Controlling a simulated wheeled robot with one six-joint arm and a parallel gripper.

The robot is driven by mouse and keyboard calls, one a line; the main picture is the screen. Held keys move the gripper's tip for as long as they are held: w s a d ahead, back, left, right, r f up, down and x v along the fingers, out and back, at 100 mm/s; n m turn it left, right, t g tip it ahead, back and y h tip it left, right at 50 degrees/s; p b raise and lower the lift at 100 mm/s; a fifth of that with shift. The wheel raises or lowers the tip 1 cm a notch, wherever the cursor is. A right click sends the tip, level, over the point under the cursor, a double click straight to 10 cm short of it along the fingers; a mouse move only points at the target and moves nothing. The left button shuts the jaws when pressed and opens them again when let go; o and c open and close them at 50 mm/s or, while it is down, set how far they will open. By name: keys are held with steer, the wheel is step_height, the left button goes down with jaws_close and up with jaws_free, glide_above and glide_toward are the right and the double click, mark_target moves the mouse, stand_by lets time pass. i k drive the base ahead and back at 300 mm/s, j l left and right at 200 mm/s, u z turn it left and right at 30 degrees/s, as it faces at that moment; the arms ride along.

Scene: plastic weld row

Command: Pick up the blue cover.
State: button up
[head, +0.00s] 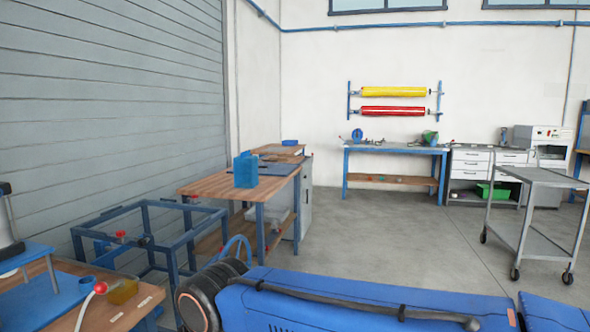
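A blue box-like piece (245,170) with a notched top stands upright on the near part of the wooden workbench (212,184), left of centre. It may be the blue cover. A smaller, flat blue thing (290,142) lies at the far end of that bench row, too small to make out. My gripper is not in view. Nothing is seen touching the blue piece.
A blue open frame (150,238) stands left of the bench. A table (132,300) with blue equipment is at the lower left. A blue bench (395,150) stands at the back wall, a grey trolley (545,178) at right. Grey floor (400,225) between is clear.

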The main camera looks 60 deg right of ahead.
mark_target(246, 165)
steer(key=z, duration=1.35)
steer(key=u, duration=1.05)
steer(key=i+l, duration=0.15)
steer(key=l, duration=0.25)
steer(key=i+l, duration=0.2)
steer(key=l, duration=0.2)
steer(key=i+l+u, duration=0.1)
steer(key=l, duration=0.25)
steer(key=i+l, duration=0.2)
steer(key=l, duration=0.2)
